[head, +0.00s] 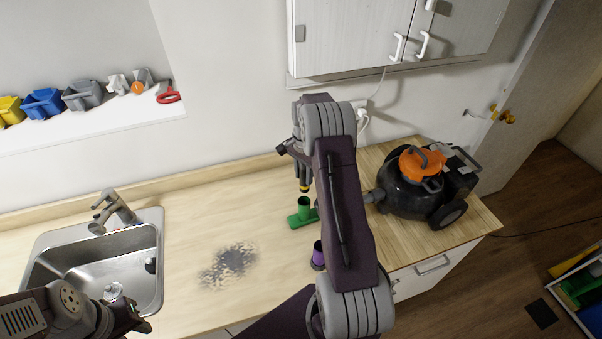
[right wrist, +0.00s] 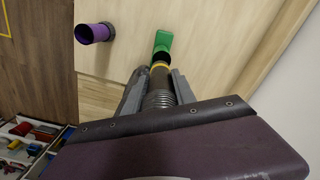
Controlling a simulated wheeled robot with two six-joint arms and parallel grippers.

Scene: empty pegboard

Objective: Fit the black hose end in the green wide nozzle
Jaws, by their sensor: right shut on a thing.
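The green wide nozzle (head: 300,216) stands on the counter with its short round socket pointing up; it also shows in the right wrist view (right wrist: 163,40). My right gripper (head: 300,160) is shut on the black hose end (head: 303,178), which points down and has a yellow ring near its tip. In the right wrist view the hose end (right wrist: 160,78) sits between the two fingers (right wrist: 157,90). Its tip is just above the nozzle's socket, with a small gap in the head view. The left gripper (head: 128,322) is at the lower left, over the sink's front edge; its jaws are unclear.
A purple nozzle (head: 318,256) stands nearer me, partly behind my right arm. A black and orange vacuum (head: 412,185) sits on the counter at the right. A sink (head: 75,268) with a tap is at the left. A dark dirt patch (head: 232,264) marks the otherwise clear middle counter.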

